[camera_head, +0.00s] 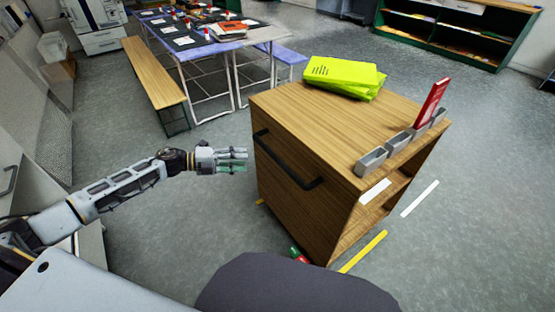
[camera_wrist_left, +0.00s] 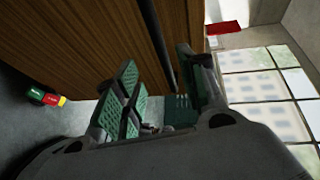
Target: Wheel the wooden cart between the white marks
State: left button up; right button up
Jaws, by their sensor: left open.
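The wooden cart (camera_head: 300,115) stands upright in front of me, with a black bar handle (camera_head: 288,162) across its near face. My left gripper (camera_head: 240,160) is open and empty just left of that face, its fingers pointing at the cart. In the left wrist view, the handle (camera_wrist_left: 157,38) runs down between the open fingers (camera_wrist_left: 160,88); I see no grip on it. A white mark (camera_head: 420,198) lies on the floor right of the cart. A white strip (camera_head: 375,191) shows at the cart's right side. No other floor white mark is clear. My right gripper is out of view.
Lime-green packets (camera_head: 341,74), grey bins (camera_head: 372,161) and a red book (camera_head: 431,101) are on the cart top. Yellow tape (camera_head: 363,251) and a small red-green object (camera_head: 299,255) are by its base. A bench (camera_head: 153,76) and tables stand behind; floor at right is clear.

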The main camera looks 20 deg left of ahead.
aim_at(274, 159)
pick_arm(q)
jog(key=shift+w+d, duration=0.1)
jog(key=shift+d, duration=0.05)
jog(key=b+x, duration=0.1)
jog(key=x, duration=0.9)
jog(key=shift+w+d+f, duration=0.1)
jog(key=shift+w+d, duration=0.1)
jog(key=shift+d, duration=0.15)
jog(key=shift+x, duration=1.35)
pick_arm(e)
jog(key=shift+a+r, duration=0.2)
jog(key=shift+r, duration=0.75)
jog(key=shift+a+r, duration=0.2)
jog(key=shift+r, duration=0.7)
pick_arm(q)
jog(key=shift+c, duration=0.5)
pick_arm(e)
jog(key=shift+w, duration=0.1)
pick_arm(q)
grip_shut()
